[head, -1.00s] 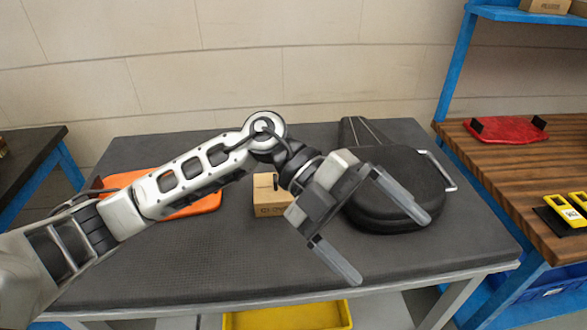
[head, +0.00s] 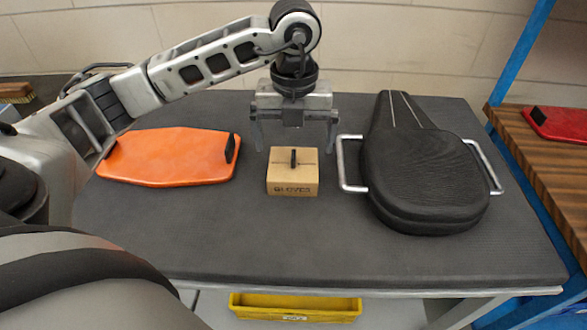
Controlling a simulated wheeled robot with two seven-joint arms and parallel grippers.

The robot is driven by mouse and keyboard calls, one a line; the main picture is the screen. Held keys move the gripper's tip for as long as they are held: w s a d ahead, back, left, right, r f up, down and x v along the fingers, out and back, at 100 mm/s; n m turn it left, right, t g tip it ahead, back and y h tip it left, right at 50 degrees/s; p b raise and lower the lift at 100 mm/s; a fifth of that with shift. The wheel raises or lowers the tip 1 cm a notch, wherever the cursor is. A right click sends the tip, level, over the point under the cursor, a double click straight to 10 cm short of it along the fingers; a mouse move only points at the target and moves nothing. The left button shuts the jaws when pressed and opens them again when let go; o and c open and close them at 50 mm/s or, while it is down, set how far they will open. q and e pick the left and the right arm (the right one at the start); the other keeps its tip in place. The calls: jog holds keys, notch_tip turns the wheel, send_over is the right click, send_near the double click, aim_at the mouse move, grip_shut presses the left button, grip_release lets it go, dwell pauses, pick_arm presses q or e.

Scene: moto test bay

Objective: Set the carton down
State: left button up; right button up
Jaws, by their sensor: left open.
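The carton (head: 292,185) is a small brown box marked GLOVES, with a dark upright tab on its top. It rests upright on the dark mat of the table (head: 230,245), near the middle. My left gripper (head: 295,148) points down above and slightly behind the carton. Its two fingers are spread wide and nothing is between them; they look clear of the carton. My right gripper is not in view.
A black motorcycle seat with metal side rails (head: 425,175) lies to the right. The mat in front is clear. A yellow bin (head: 295,307) sits below the table edge. A wooden shelf (head: 545,150) stands at right.

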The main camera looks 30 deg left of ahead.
aim_at(293, 154)
pick_arm(q)
jog(key=shift+w+a+f+p, duration=0.1)
jog(key=shift+f+p, duration=0.15)
jog(key=shift+f, duration=1.35)
jog(key=shift+w+a+f+p, duration=0.1)
jog(key=shift+f+p, duration=0.15)
jog(key=shift+f, duration=1.3)
jog(key=shift+c, duration=0.3)
jog(key=c, duration=0.8)
